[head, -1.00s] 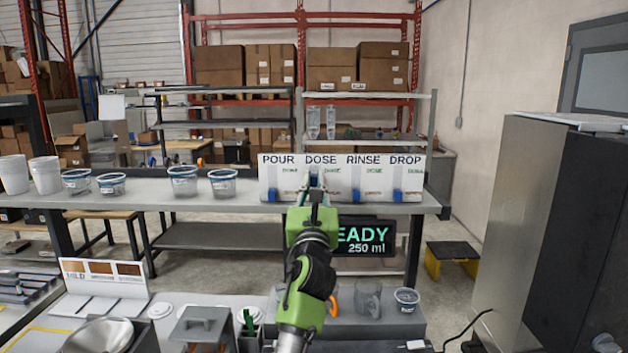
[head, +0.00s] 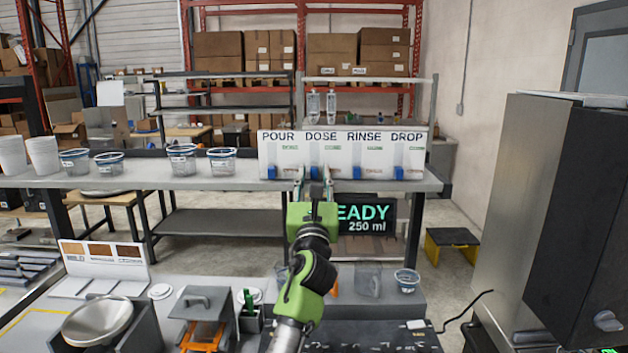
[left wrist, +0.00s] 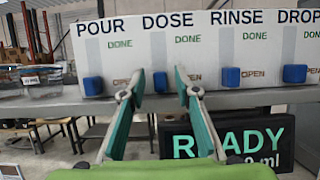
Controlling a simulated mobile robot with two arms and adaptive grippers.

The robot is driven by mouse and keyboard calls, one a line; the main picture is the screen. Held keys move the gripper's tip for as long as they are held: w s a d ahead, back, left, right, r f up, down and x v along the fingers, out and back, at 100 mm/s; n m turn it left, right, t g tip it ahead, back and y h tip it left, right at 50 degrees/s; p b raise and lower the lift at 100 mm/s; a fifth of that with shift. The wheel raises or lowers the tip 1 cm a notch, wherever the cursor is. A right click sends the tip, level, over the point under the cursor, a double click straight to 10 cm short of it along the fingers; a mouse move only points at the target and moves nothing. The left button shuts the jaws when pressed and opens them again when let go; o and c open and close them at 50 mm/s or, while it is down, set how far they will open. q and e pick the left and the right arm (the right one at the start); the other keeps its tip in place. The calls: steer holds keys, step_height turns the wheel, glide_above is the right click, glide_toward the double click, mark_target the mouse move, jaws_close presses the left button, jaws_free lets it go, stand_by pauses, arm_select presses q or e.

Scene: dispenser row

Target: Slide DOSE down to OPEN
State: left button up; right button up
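A white panel (left wrist: 205,38) carries the columns POUR, DOSE, RINSE and DROP, each with DONE above and OPEN below. The blue DOSE slider (left wrist: 160,82) sits low in its column, about level with the other blue sliders; it also shows in the head view (head: 315,173). My right gripper is not in view.
Blue sliders for POUR (left wrist: 93,85), RINSE (left wrist: 230,77) and DROP (left wrist: 295,73) flank DOSE. A dark READY 250 ml display (head: 366,214) hangs below the shelf. Clear tubs (head: 222,160) stand left of the panel.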

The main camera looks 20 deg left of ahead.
arm_select(q)
steer(key=v, duration=1.2)
